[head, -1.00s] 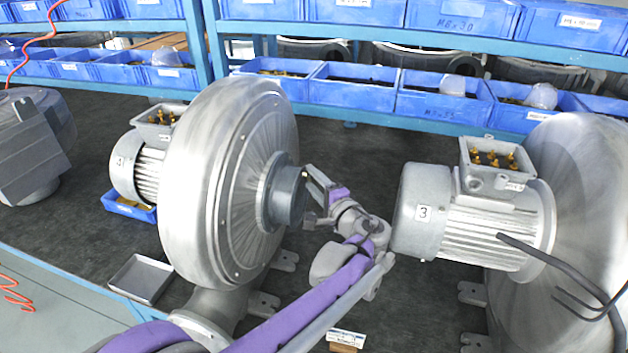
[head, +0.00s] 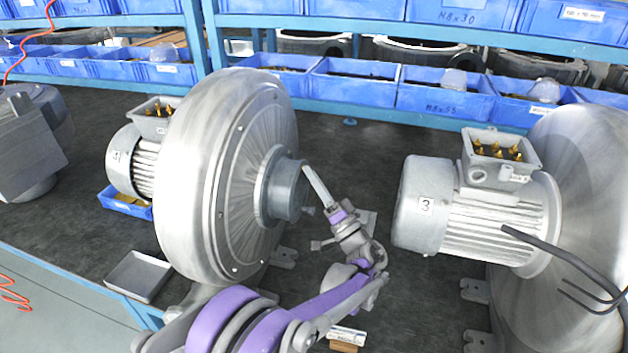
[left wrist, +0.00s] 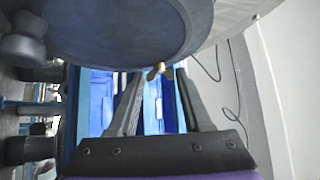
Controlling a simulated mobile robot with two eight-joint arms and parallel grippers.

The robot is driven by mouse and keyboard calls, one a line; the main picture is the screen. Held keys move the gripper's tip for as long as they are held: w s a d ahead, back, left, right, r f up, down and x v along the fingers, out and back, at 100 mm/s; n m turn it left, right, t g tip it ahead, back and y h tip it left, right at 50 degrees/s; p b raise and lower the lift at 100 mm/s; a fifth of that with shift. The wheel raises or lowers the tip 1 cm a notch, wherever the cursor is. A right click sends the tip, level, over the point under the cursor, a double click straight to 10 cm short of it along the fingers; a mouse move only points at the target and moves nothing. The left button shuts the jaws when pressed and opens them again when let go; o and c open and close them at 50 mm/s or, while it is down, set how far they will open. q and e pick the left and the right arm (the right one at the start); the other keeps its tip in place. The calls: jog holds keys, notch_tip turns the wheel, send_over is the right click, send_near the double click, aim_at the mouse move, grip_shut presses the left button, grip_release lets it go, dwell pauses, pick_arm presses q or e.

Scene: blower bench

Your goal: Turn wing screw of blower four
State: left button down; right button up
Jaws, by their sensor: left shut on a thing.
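Blower four (head: 190,190), a big silver round casing with a motor labelled 4, stands left of centre in the head view. Its dark grey inlet collar (head: 288,190) faces right. The collar (left wrist: 120,30) fills the top of the left wrist view. A small brass wing screw (left wrist: 158,70) sits at the collar's lower rim there. My left gripper (head: 310,207) is at the collar; in the left wrist view its two fingertips (left wrist: 159,75) lie on either side of the wing screw, shut on it. The head view does not show the screw clearly. My right gripper is not in view.
Blower three (head: 425,205) stands to the right, with black cables (head: 560,255) in front. A small metal tray (head: 138,276) lies at the bench's front left. A blue bin (head: 125,203) sits under blower four's motor. Blue bins (head: 355,85) line the rack behind.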

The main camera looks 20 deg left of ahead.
pick_arm(q)
jog(key=shift+w+f+n+g+y, duration=0.1)
jog(key=shift+n+g+y, duration=0.2)
jog(key=shift+n+y, duration=0.4)
jog(key=shift+n, duration=0.4)
jog(key=shift+c, duration=1.7)
grip_release()
jog(key=b+v, duration=0.2)
jog(key=v, duration=0.8)
jog(key=shift+d+f, duration=0.2)
jog(key=shift+d, duration=0.1)
